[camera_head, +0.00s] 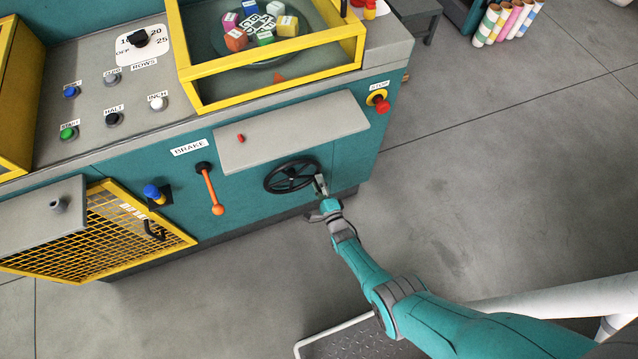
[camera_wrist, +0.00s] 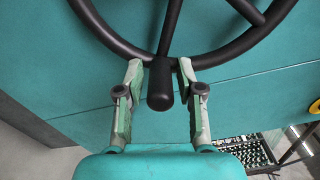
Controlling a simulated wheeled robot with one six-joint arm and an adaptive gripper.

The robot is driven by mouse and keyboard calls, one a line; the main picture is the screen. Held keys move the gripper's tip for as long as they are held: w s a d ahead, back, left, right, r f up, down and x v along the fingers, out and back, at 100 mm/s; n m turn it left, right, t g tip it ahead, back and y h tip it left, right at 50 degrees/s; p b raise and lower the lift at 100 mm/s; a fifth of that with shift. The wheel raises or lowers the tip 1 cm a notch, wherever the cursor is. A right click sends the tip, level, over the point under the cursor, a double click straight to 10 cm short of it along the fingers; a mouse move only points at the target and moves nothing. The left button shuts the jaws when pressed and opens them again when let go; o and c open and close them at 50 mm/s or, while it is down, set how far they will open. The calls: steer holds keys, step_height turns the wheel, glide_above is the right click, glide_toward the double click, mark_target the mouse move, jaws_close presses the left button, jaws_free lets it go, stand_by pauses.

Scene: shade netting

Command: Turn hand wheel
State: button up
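The black hand wheel (camera_head: 291,176) is mounted on the teal front of the machine, below a grey shelf. In the wrist view its rim (camera_wrist: 220,55) and spokes cross the top. A black handle knob (camera_wrist: 160,84) projects from the rim toward the camera. My gripper (camera_head: 321,186) is at the wheel's lower right in the head view. In the wrist view my gripper (camera_wrist: 160,82) is open, with one finger on each side of the knob. Gaps show between the fingers and the knob. The fingertips reach close to the rim; whether they touch it is unclear.
A grey shelf (camera_head: 292,132) juts out above the wheel. An orange brake lever (camera_head: 213,194) hangs to its left. A red stop button (camera_head: 381,106) sits at the upper right. A yellow mesh guard (camera_head: 115,225) stands lower left. The floor (camera_head: 480,190) to the right is clear.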

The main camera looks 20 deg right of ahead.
stand_by(0.3)
steer(key=s, duration=1.2)
stand_by(0.5)
steer(key=s+r+n+g, duration=0.1)
steer(key=s+r+n, duration=0.45)
steer(key=s, duration=0.55)
steer(key=s+r+n+g, duration=0.1)
steer(key=s+r+n, duration=0.5)
steer(key=s, duration=0.4)
steer(key=s+r+n, duration=0.4)
steer(key=s+r, duration=0.1)
steer(key=r, duration=0.8)
steer(key=s+r+n+g, duration=0.1)
steer(key=s+r+n, duration=0.4)
steer(key=r, duration=0.8)
steer(key=shift+s+r, duration=0.4)
steer(key=shift+s, duration=0.1)
steer(key=shift+n, duration=0.25)
